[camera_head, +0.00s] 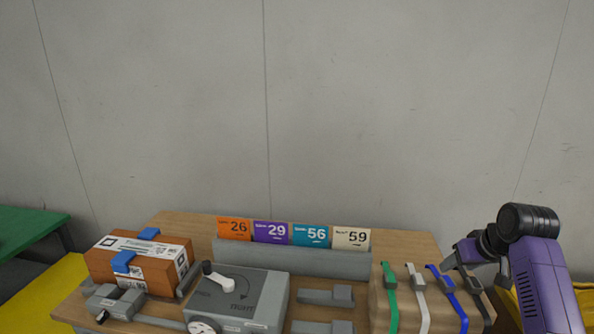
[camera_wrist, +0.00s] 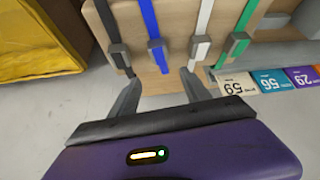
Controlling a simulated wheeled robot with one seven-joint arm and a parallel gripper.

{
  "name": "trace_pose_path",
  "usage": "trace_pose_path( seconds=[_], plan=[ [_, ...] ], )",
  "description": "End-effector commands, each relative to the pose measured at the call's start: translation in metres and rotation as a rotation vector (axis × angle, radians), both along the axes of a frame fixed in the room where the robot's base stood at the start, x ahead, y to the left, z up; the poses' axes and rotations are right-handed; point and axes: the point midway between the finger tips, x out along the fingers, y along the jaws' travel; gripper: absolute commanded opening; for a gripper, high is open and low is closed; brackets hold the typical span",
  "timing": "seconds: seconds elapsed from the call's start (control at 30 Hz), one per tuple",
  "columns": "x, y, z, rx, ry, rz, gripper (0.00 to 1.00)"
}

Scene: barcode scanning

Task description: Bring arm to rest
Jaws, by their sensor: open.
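My arm (camera_head: 540,280) is at the right of the head view, bent, with its end over the right edge of the table. My gripper (camera_wrist: 160,79) shows in the wrist view with its two grey fingers spread apart and nothing between them. The fingertips are near the end of a wooden block (camera_wrist: 153,85) that carries coloured straps. The same block (camera_head: 405,310) shows in the head view with green, white, blue and dark straps. I cannot tell whether the fingers touch it.
A brown box (camera_head: 105,265) with a white label and blue clips sits at the table's left. A grey device (camera_head: 255,295) with a lever stands front centre. Numbered cards (camera_head: 270,232) stand on a grey holder behind. A yellow container (camera_wrist: 35,40) is beside the block. The wall is bare.

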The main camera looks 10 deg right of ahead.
Motion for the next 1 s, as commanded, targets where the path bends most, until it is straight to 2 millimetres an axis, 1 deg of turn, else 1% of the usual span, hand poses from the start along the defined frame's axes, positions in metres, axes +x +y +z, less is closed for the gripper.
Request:
trace_pose_path(
  seconds=[0.07, 0.2, 0.23, 0.3, 0.37, 0.47, 0.53, 0.67, 0.77, 0.87, 0.97, 1.0],
  plan=[
    [0.011, -0.005, 0.010, -0.019, -0.059, -0.013, 0.56],
    [0.036, -0.016, 0.051, -0.077, -0.239, -0.045, 0.56],
    [0.039, -0.018, 0.057, -0.086, -0.279, -0.053, 0.56],
    [0.043, -0.018, 0.065, -0.105, -0.362, -0.068, 0.56],
    [0.044, -0.013, 0.067, -0.115, -0.433, -0.078, 0.56],
    [0.041, 0.000, 0.065, -0.124, -0.535, -0.093, 0.56],
    [0.036, 0.011, 0.060, -0.126, -0.599, -0.100, 0.56],
    [0.017, 0.039, 0.046, -0.125, -0.713, -0.116, 0.56],
    [-0.005, 0.063, 0.033, -0.120, -0.793, -0.126, 0.56],
    [-0.032, 0.087, 0.021, -0.117, -0.859, -0.134, 0.56],
    [-0.063, 0.110, 0.010, -0.111, -0.914, -0.141, 0.56],
    [-0.076, 0.119, 0.007, -0.110, -0.934, -0.142, 0.56]
  ],
)
